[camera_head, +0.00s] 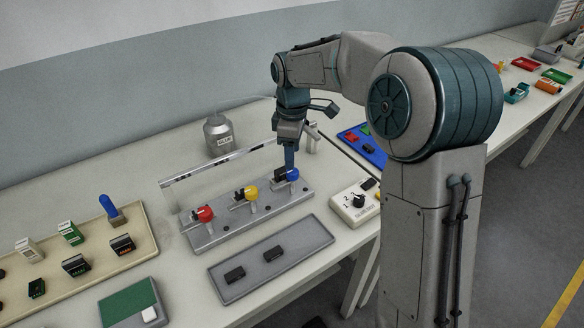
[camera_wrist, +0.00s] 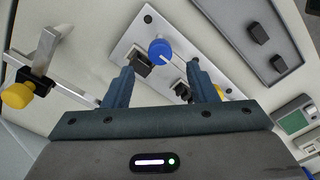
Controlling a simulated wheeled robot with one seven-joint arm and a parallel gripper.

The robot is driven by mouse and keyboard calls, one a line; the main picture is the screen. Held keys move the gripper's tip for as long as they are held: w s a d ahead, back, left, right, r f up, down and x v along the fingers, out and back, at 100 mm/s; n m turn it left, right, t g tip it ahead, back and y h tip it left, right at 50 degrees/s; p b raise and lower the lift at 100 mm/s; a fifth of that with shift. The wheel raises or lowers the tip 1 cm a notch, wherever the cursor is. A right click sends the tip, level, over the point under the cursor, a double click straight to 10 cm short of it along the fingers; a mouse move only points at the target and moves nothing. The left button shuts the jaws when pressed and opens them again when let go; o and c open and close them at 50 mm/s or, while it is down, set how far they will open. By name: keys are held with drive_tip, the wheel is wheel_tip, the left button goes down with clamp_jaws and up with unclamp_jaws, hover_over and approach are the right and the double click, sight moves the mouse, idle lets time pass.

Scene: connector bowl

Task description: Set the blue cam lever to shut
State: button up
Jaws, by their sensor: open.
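The blue cam lever (camera_head: 292,174) is the rightmost of three levers on a grey metal base plate (camera_head: 215,234). Its round blue knob also shows in the wrist view (camera_wrist: 159,49), beside a black connector block (camera_wrist: 137,66). My gripper (camera_head: 289,166) points down just above and behind the blue lever. In the wrist view its two fingers (camera_wrist: 160,78) are apart with nothing held between them, and the blue knob lies beyond the tips. Contact with the lever cannot be told. The yellow lever (camera_head: 251,192) and red lever (camera_head: 205,214) stand to the left on the same plate.
A glue jar (camera_head: 219,136) is behind that. A grey tray (camera_head: 272,261) with two black connectors lies in front. A selector box (camera_head: 355,203) stands to the right. A beige tray (camera_head: 150,243) of connectors is at left.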

sight(285, 186)
wheel_tip(285, 186, down, 6)
drive_tip(key=shift+r, duration=0.1)
drive_tip(key=c, duration=1)
